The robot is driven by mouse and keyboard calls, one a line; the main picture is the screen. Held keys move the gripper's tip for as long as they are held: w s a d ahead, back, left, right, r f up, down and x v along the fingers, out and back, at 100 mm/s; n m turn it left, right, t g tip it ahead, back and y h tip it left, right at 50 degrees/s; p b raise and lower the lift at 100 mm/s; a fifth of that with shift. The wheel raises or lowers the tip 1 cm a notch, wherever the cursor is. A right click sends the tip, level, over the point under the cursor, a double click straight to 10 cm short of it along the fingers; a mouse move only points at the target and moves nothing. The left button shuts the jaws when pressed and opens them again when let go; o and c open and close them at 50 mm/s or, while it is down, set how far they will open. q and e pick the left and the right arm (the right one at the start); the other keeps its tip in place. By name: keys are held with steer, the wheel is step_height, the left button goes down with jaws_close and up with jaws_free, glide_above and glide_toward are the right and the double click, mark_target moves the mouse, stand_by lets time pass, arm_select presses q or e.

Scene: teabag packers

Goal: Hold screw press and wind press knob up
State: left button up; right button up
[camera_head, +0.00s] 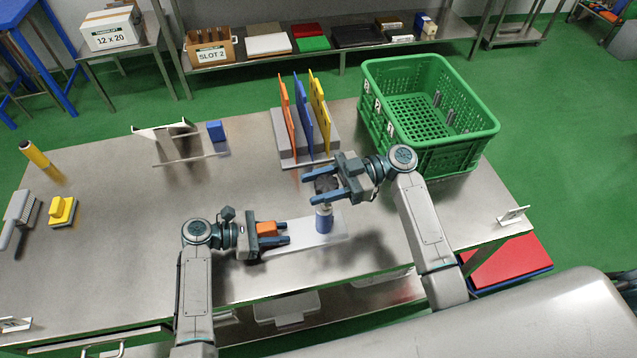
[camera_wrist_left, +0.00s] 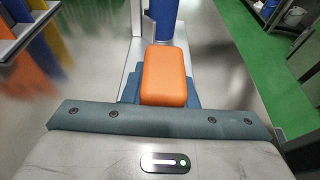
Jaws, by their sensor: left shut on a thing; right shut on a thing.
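The screw press has a pale base plate (camera_head: 310,233), a blue post (camera_head: 324,221) with a silver part above it, and a dark knob (camera_head: 326,184) on top. An orange block (camera_head: 266,229) sits at the plate's left end. My left gripper (camera_head: 284,232) is shut on the orange block, with its fingers pointing right towards the post. The left wrist view shows the orange block (camera_wrist_left: 165,75) close up, with the blue post (camera_wrist_left: 163,18) beyond it. My right gripper (camera_head: 317,184) is shut on the dark knob from the right, and its fingers partly hide it.
A rack (camera_head: 287,152) with orange, blue and yellow panels stands behind the press. A green crate (camera_head: 425,68) is at the back right. A metal stand (camera_head: 178,148), a blue block (camera_head: 216,131), a yellow-handled brush (camera_head: 62,210) and a grey brush (camera_head: 20,212) are to the left. The table's left middle is clear.

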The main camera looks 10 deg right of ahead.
mark_target(320, 187)
steer(key=shift+s+n+g+h, duration=0.15)
steer(key=shift+n+g+h, duration=0.25)
steer(key=shift+n+g, duration=1)
steer(key=shift+f+g, duration=0.1)
steer(key=shift+g, duration=0.4)
steer(key=o, duration=1)
step_height(320, 187, up, 10)
steer(key=shift+r, duration=0.1)
